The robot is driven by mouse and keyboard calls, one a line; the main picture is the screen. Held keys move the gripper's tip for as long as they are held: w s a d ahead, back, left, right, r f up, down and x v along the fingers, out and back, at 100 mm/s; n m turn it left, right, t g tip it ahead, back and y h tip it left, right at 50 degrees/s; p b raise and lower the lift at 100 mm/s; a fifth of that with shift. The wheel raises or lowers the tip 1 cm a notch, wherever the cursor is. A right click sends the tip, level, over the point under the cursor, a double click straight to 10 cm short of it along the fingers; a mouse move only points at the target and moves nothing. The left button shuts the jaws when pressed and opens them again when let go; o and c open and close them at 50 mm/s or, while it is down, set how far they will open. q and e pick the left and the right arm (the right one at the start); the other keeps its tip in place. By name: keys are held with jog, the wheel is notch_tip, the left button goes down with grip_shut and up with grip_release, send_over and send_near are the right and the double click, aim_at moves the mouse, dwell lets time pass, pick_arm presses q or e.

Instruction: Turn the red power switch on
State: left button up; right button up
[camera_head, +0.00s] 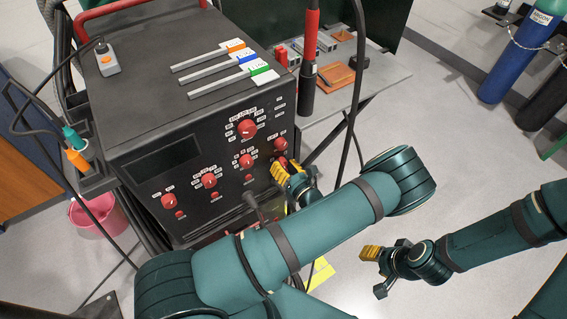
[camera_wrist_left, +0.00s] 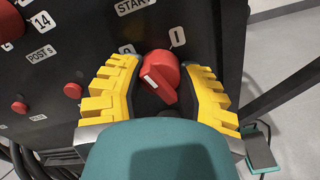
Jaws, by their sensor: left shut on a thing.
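The red power switch (camera_wrist_left: 160,76) is a rotary knob with a white mark, on the dark front panel of the welding machine (camera_head: 150,115). In the left wrist view it sits between the two yellow fingers of my left gripper (camera_wrist_left: 162,78), which is shut on it. Labels "I" and what looks like "O" show just above the knob. In the head view the switch (camera_head: 281,161) is at the panel's lower right, partly hidden by my left gripper (camera_head: 284,172). My right gripper (camera_head: 371,254) hangs away from the machine; its finger opening is unclear.
Other red knobs (camera_head: 208,181) cover the panel. A grey side table (camera_head: 385,75) with small items stands behind right. A pink bucket (camera_head: 98,219) is at left.

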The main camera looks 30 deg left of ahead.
pick_arm(q)
jog(key=m+p, duration=0.1)
jog(key=m, duration=0.5)
jog(key=shift+m+p, duration=0.3)
jog(key=shift+p, duration=0.05)
jog(key=m, duration=0.5)
jog(key=shift+m+p, duration=0.4)
jog(key=o, duration=1.2)
